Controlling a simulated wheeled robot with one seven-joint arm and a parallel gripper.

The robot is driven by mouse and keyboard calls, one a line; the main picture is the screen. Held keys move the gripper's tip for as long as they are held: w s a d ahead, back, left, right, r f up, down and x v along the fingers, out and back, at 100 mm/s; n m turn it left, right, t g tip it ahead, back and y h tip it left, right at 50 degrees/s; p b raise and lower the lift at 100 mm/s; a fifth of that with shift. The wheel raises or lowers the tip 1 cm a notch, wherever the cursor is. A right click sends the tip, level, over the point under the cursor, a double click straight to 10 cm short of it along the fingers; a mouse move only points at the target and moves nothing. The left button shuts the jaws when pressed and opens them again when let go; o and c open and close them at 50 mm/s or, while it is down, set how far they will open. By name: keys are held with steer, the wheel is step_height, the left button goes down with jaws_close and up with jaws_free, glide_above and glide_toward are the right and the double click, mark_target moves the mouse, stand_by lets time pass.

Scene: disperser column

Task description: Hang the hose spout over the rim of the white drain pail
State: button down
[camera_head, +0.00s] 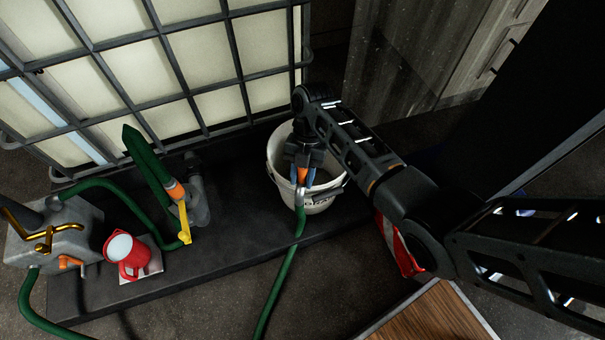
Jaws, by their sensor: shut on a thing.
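The white drain pail (328,196) stands on the dark platform in the middle of the view, with lettering on its side. My gripper (303,172) is over the pail's near left rim and is shut on the hose spout (299,196). The spout's metallic part shows just below the jaws, at the rim. The green hose (283,275) runs from it down in front of the pail to the bottom of the view. The spout's tip is hidden by my gripper, so I cannot tell whether it hooks over the rim.
A caged tank (190,75) stands behind. Left are a valve with a yellow handle (184,222), a red jug (124,255) and a grey box with brass taps (55,235). A red and white object (398,247) and a wooden top (430,318) lie right.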

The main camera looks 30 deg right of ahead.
steer(key=c, duration=0.7)
jaws_free()
steer(key=shift+c, duration=0.2)
steer(key=p+v, duration=0.2)
steer(key=v, duration=0.5)
steer(key=shift+w+d+r, duration=0.1)
steer(key=shift+r, duration=0.25)
